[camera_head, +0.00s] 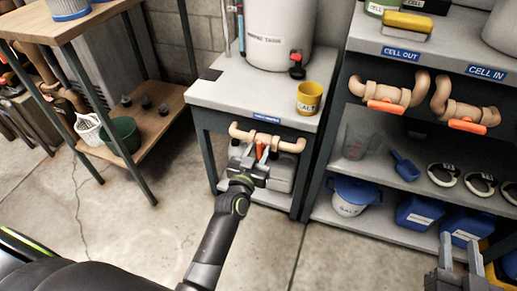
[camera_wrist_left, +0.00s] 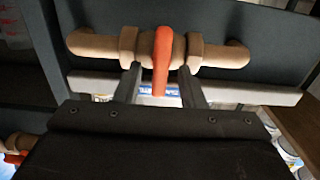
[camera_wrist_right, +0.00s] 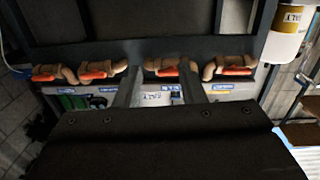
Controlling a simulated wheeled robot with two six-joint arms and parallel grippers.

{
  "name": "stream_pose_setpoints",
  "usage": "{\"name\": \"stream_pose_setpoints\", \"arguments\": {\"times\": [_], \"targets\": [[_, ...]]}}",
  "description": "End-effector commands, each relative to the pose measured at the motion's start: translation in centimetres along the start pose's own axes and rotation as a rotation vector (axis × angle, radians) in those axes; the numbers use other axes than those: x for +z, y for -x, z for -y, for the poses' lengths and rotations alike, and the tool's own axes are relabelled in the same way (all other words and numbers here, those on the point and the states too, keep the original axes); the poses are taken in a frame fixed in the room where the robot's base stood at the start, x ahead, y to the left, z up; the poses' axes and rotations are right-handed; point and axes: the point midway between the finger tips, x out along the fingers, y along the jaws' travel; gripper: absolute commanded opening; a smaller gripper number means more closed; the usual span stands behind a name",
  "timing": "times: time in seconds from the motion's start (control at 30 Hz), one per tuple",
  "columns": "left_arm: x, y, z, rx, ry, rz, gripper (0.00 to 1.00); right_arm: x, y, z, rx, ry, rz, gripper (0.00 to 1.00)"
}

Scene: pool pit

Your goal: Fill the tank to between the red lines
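The white tank (camera_head: 281,32) stands on a grey stand (camera_head: 225,90) in the head view. Its top is cut off, and I see no red lines on it. Below the stand's top, a tan pipe valve (camera_head: 290,145) has an orange handle (camera_wrist_left: 163,62). In the left wrist view the handle stands across the horizontal pipe. My left gripper (camera_head: 258,158) is open at this valve, with one finger on each side of the handle and gaps showing. My right gripper (camera_head: 460,250) is open and empty at the lower right, away from the valve.
A yellow cup (camera_head: 310,97) stands on the stand. The right shelf (camera_head: 430,55) has valves with orange handles (camera_head: 385,106) under the labels CELL OUT and CELL IN. A wooden table (camera_head: 50,27) stands at left. The floor between is clear.

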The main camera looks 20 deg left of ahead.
Motion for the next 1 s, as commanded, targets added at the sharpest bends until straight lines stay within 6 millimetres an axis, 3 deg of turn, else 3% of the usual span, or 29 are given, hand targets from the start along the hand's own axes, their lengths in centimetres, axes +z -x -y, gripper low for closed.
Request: {"name": "stream_pose_setpoints", "arguments": {"times": [0.13,0.4,1.0], "targets": [[0.0,0.0,0.0,0.000,0.000,0.000,0.35,0.0,0.0,0.0,0.000,0.000,0.000,0.36],[0.0,0.0,0.0,0.000,0.000,0.000,0.00,0.0,0.0,0.0,0.000,0.000,0.001,0.36],[0.0,0.0,0.3,0.000,0.283,0.000,0.00,1.6,0.3,0.0,-0.003,-0.012,0.087,0.36]]}}
